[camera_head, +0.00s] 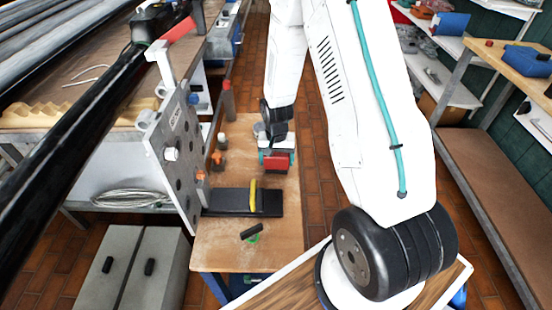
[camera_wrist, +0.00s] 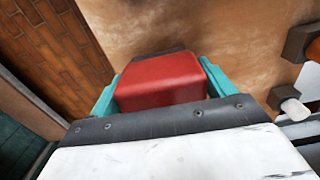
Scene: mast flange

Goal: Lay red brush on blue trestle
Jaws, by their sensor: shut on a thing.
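The red brush (camera_wrist: 160,82) shows in the wrist view as a red block with a dark edge at its far side. My gripper (camera_wrist: 160,88) is shut on it, with one teal finger on each side. In the head view the red brush (camera_head: 278,161) is below my gripper (camera_head: 276,154), over the far part of a low wooden-topped table. This table (camera_head: 215,250) has blue legs and is the likeliest blue trestle in view. I cannot tell whether the brush touches the top.
On the table top are a black tray-like piece (camera_head: 225,201) with a yellow item (camera_head: 253,196), a small black and green item (camera_head: 251,233) and orange-topped items (camera_head: 218,158). A grey upright panel (camera_head: 172,150) stands along the left side. The near table top is mostly bare.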

